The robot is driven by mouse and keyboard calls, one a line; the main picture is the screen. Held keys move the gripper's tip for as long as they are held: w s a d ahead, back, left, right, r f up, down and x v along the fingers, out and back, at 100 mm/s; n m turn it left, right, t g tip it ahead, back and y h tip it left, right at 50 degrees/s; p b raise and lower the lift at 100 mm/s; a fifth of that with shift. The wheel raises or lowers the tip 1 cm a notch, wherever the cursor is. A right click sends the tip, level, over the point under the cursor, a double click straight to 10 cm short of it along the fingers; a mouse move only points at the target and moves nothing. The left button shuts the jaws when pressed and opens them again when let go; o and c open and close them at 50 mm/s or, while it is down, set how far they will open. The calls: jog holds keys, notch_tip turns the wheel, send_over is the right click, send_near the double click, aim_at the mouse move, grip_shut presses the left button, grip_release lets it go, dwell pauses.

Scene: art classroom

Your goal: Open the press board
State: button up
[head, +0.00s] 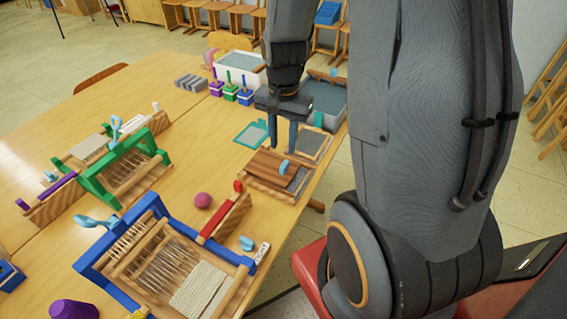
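The press (262,184) is a low wooden piece near the right edge of the table. Its brown wooden board (268,163) lies over part of it, looking flat or slightly tilted; I cannot tell exactly. A light blue knob or handle (284,167) stands at the board's right side. A dark grey surface (300,181) shows beside the board. My gripper (283,137) points down just above and behind the board, with its two fingers apart and nothing seen between them. Whether a fingertip touches the board is unclear. My arm hides the area to the right.
A grey-topped wooden frame (313,142) lies just behind the press. A teal-edged screen (252,134) lies to its left. A blue loom (165,262), a red-topped wooden block (226,214) and a pink ball (202,200) are in front left. Grey-filled trays stand behind. The table's middle is mostly clear.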

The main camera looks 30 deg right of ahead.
aim_at(284, 164)
jog(key=shift+w+d+f+m, duration=0.25)
jog(key=shift+d+f+m, duration=0.25)
jog(key=shift+f, duration=0.15)
jog(key=shift+a+f+p, duration=0.15)
jog(key=shift+f+p, duration=0.4)
jog(key=shift+f, duration=3.1)
grip_shut()
